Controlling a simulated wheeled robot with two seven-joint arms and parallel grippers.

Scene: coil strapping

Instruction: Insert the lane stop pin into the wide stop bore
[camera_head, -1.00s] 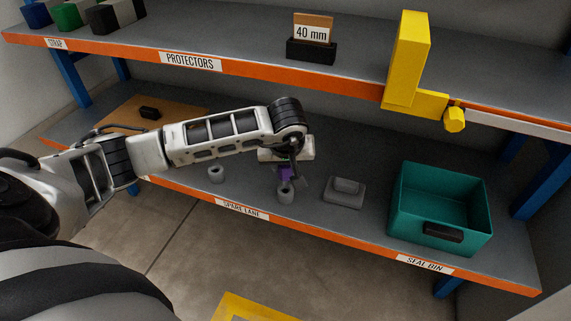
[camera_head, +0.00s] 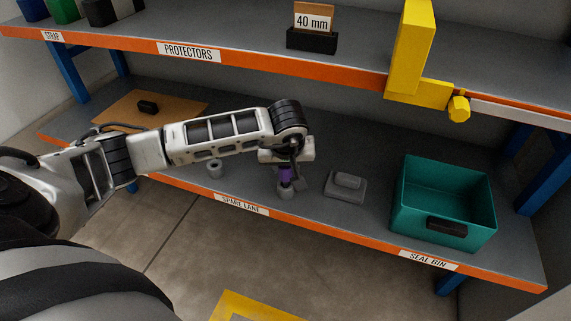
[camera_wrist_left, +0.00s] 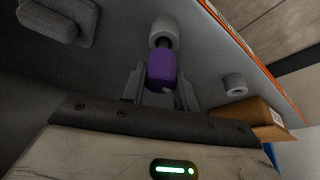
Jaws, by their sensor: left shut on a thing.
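My left gripper (camera_head: 286,167) is shut on the purple lane stop pin (camera_head: 285,175), which points down at the lower shelf. The pin also shows in the left wrist view (camera_wrist_left: 161,68). A grey round collar (camera_head: 286,193) stands right below it, and the pin's dark shank meets the collar's mouth (camera_wrist_left: 164,30). I cannot tell how deep the shank is, as the mouth is mostly hidden. A second grey collar (camera_head: 214,169) with an open hole stands to the left, apart from the gripper. It also shows in the left wrist view (camera_wrist_left: 235,84). Which bore is wider is unclear. My right gripper is out of view.
A grey stepped block (camera_head: 346,185) sits just right of the gripper. A teal bin (camera_head: 400,217) stands further right. A brown board (camera_head: 178,108) with a black piece lies at the left.

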